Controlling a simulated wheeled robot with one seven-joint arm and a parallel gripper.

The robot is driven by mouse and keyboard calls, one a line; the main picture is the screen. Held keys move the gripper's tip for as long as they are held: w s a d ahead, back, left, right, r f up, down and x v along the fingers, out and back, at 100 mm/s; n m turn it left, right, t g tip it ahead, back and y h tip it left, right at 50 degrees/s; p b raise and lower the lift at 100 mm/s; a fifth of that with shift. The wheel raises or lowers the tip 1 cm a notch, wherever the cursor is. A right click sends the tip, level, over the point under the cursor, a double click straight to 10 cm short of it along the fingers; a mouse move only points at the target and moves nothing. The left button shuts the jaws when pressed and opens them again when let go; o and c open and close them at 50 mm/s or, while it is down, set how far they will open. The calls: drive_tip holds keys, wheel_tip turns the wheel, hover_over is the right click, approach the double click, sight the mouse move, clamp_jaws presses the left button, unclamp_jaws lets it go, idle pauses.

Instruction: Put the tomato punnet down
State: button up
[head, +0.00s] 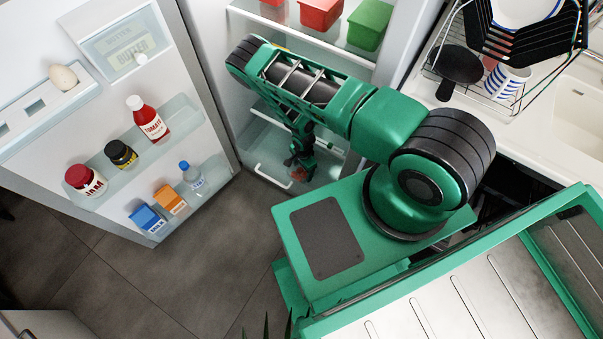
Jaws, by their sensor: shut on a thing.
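My gripper (302,160) hangs low inside the open fridge, below my green arm. It is shut on a small reddish thing, the tomato punnet (298,174), of which only a little shows under the fingers. The punnet is near the front of the lower part of the fridge, by the clear drawer (266,172) with a white handle. I cannot tell whether it touches a surface beneath it. My arm hides much of the middle of the fridge.
Red tubs (320,12) and a green tub (370,24) stand on the upper shelf. The open fridge door (190,60) at left holds a ketchup bottle (147,120), jars, cartons and an egg (63,78). A dish rack (500,80) stands at right. The floor below the door is clear.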

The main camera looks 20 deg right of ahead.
sight(302, 174)
drive_tip(key=shift+f, duration=2)
drive_tip(key=shift+f, duration=0.15)
drive_tip(key=o, duration=1.2)
wheel_tip(302, 174, up, 12)
drive_tip(key=shift+r, duration=0.15)
